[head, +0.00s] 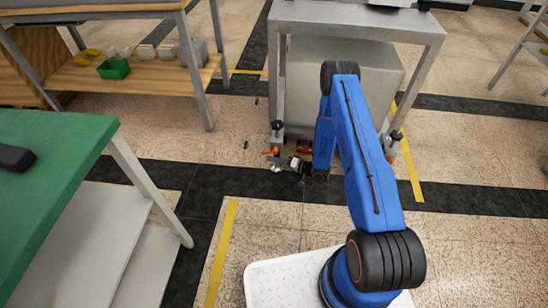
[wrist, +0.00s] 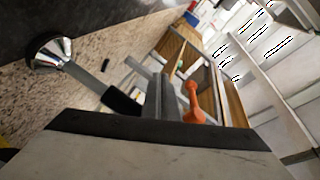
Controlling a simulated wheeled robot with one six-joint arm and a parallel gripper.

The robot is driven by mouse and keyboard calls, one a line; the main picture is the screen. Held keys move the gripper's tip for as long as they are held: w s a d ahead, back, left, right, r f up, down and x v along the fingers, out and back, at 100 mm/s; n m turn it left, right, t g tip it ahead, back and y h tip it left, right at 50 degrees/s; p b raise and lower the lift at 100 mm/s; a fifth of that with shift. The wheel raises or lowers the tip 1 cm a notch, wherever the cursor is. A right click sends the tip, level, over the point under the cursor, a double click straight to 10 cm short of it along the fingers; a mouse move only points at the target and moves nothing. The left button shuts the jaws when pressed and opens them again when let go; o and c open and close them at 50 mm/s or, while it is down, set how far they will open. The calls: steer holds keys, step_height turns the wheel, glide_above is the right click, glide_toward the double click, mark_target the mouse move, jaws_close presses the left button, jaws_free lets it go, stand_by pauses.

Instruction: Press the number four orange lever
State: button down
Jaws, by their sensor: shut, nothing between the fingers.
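An orange lever (head: 270,152) sits low at the left front foot of the grey metal table (head: 355,24). A second orange lever (head: 391,158) shows at the right front foot. No number is readable on either. My gripper (head: 294,163) is shut and empty, low near the floor, just right of the left lever; whether they touch cannot be told. In the tilted wrist view an orange lever (wrist: 193,103) stands right of the gripper's fingers (wrist: 158,92), close to them. I cannot tell from the frames which numbered lever this is.
A silver foot with a black rim (wrist: 48,50) shows at the wrist view's upper left. A green-topped bench (head: 60,150) stands at left, with a wooden-shelved bench (head: 140,75) behind. A pale box-like body (head: 300,85) fills the space under the grey table. Floor in front is open.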

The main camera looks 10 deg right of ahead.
steer(key=s+d+f, duration=0.2)
steer(key=s+d, duration=0.3)
steer(key=d, duration=0.3)
steer(key=shift+s+d+f, duration=0.15)
steer(key=shift+s+f, duration=0.1)
steer(key=shift+w, duration=0.1)
